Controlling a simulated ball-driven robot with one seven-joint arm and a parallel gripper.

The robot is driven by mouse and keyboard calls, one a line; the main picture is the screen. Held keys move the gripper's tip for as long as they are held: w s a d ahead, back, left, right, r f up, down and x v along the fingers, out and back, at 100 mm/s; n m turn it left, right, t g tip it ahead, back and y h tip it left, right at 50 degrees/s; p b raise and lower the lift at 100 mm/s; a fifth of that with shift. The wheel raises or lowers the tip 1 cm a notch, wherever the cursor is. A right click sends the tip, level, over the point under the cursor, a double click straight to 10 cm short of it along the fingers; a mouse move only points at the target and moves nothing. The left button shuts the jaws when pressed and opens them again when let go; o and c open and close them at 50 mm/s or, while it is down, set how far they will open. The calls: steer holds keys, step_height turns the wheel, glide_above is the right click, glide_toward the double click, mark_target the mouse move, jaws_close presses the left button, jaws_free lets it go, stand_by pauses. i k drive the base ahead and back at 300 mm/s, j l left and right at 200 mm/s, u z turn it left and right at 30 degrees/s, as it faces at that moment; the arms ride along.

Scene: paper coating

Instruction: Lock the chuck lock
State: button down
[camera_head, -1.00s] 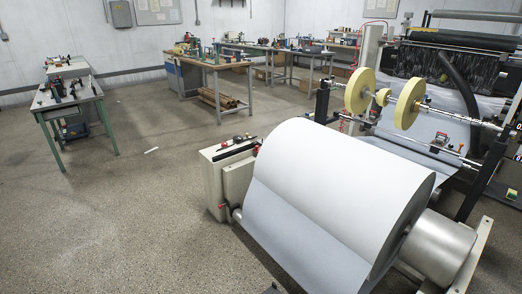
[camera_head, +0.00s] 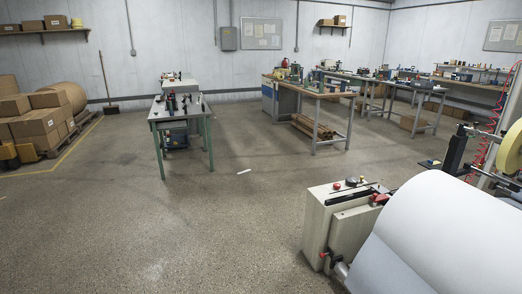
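A large white paper roll (camera_head: 440,235) lies at the lower right, cut off by the picture edge. Its left end meets a cream machine housing (camera_head: 322,222). A small red-tipped part (camera_head: 325,254) sits low on the housing near the roll's shaft end. Another red part (camera_head: 379,199) is on top of the housing near the roll, and a red knob (camera_head: 337,186) stands further left on top. I cannot tell which of these, if any, is the chuck lock, or whether it is locked. My gripper is not in view.
Open concrete floor (camera_head: 185,235) fills the left and centre. A small green-legged table (camera_head: 160,115) stands mid-left, and a wooden workbench (camera_head: 320,92) behind the housing. Stacked cartons (camera_head: 38,122) are at the far left. A yellow disc (camera_head: 511,150) is at the right edge.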

mark_target(380, 195)
steer(key=i+j+u, duration=0.1)
steer(key=i+u, duration=0.2)
steer(key=i, duration=1.6)
steer(key=i+j+z, duration=0.1)
steer(key=i+z, duration=0.3)
steer(key=i, duration=0.2)
steer(key=i+j+z, duration=0.35)
steer(key=i, duration=0.2)
steer(key=i+j+z, duration=0.4)
steer(key=i, duration=0.15)
